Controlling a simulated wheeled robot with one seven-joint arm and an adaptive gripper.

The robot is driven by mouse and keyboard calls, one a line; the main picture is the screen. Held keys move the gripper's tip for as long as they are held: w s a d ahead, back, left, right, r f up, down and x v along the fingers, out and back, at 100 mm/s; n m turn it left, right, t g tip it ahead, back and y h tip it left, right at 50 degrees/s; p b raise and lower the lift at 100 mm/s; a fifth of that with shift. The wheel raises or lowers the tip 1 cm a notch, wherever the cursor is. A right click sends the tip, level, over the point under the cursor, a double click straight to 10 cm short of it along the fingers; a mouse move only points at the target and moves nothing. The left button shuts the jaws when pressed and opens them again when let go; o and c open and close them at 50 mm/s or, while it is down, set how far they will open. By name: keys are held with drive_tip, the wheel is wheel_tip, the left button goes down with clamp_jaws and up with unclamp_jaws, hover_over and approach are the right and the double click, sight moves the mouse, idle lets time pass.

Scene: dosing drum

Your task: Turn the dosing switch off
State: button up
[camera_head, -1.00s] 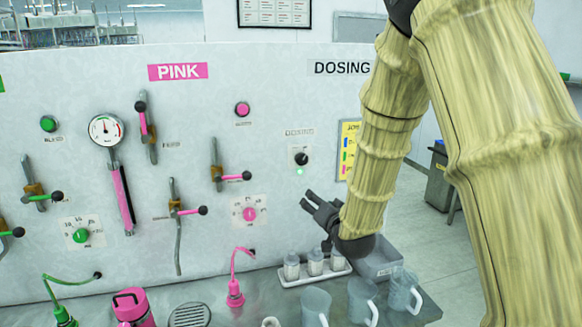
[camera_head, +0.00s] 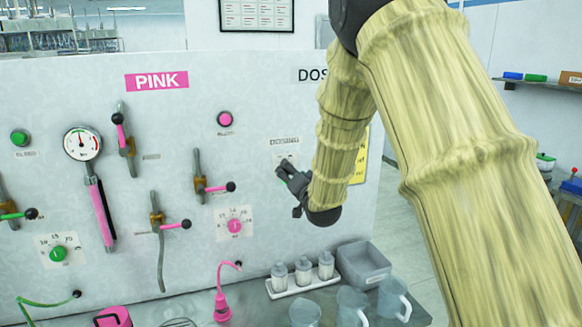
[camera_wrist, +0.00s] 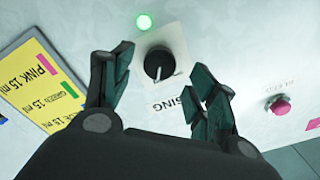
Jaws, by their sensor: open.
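The dosing switch is a black rotary knob (camera_wrist: 158,64) with a pale pointer line on a white plate, seen in the wrist view between and just beyond my fingertips. A green lamp (camera_wrist: 144,21) next to it is lit. My gripper (camera_wrist: 160,85) is open, with one finger on each side of the knob in the picture. I cannot tell whether either finger touches it. In the head view my gripper (camera_head: 285,177) is at the panel under the DOSING sign (camera_head: 312,75). There it hides the knob, and only the top of its white plate (camera_head: 287,157) shows.
A yellow card (camera_wrist: 42,85) is beside the switch, and a pink button (camera_wrist: 281,107) is on its other side. Below my gripper are a white tray of small bottles (camera_head: 303,287), a grey bin (camera_head: 365,265) and clear mugs (camera_head: 393,298). Pink levers (camera_head: 213,188) stick out to the left.

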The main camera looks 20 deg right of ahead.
drive_tip(key=shift+w+p, duration=0.55)
drive_tip(key=shift+w, duration=1.05)
drive_tip(key=c, duration=1)
